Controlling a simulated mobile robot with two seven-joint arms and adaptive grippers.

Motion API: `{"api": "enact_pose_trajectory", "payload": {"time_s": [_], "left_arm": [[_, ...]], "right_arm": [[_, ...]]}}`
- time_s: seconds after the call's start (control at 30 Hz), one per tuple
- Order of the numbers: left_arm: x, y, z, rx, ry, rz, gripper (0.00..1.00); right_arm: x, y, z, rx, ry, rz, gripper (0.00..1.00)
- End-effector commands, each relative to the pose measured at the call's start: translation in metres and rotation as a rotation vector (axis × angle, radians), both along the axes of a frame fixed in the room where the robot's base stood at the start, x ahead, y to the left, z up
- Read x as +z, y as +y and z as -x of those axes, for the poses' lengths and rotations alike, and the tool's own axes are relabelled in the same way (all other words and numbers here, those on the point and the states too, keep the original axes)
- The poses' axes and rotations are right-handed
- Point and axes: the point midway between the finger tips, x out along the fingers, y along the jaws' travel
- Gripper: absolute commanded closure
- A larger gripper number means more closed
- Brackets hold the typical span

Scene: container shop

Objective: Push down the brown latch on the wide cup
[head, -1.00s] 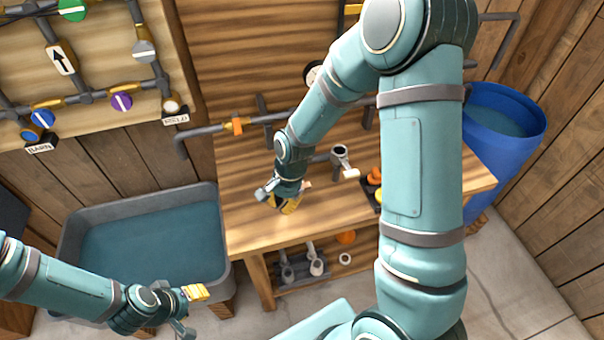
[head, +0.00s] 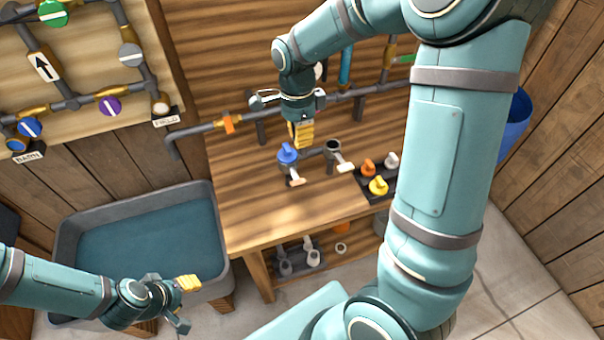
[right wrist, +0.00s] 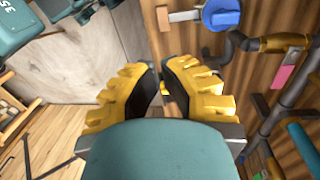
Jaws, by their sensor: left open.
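A dark cup fitting with a blue plug (head: 288,153) on top stands on the wooden bench; a tan latch (head: 296,182) sticks out at its front. I cannot tell which cup is wider. My left gripper (head: 188,303) is open and empty beside the trough.
A dark tray with orange, white and yellow plugs (head: 378,186) sits at the bench's right. A grey pipe (head: 270,116) runs along the back. A water trough (head: 140,240) stands left, a blue barrel (head: 515,125) right. The bench front (head: 260,215) is clear.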

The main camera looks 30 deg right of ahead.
Motion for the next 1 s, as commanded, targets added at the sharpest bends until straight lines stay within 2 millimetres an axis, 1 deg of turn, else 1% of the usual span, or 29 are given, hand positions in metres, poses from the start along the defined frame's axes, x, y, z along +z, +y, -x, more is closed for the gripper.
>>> {"api": "enact_pose_trajectory", "payload": {"time_s": [0.13, 0.23, 0.6, 0.7, 0.9, 1.0], "left_arm": [[-0.001, 0.000, 0.000, 0.000, 0.000, 0.000, 0.53], [-0.003, 0.000, 0.000, 0.000, 0.000, -0.001, 0.53], [-0.011, 0.000, 0.000, 0.000, 0.000, -0.002, 0.53], [-0.013, 0.000, 0.000, 0.000, 0.001, -0.003, 0.53], [-0.014, -0.001, 0.000, 0.000, 0.001, -0.003, 0.53], [-0.015, -0.001, 0.000, 0.000, 0.001, -0.003, 0.53]], "right_arm": [[-0.009, 0.000, 0.001, 0.001, 0.003, 0.000, 1.00], [-0.023, 0.001, 0.003, 0.000, 0.005, -0.001, 1.00], [-0.095, 0.003, 0.012, 0.001, 0.006, -0.002, 1.00], [-0.111, 0.003, 0.014, 0.001, 0.005, -0.001, 1.00], [-0.133, 0.004, 0.016, 0.001, 0.003, -0.001, 1.00], [-0.138, 0.004, 0.017, 0.001, 0.001, -0.001, 1.00]]}}
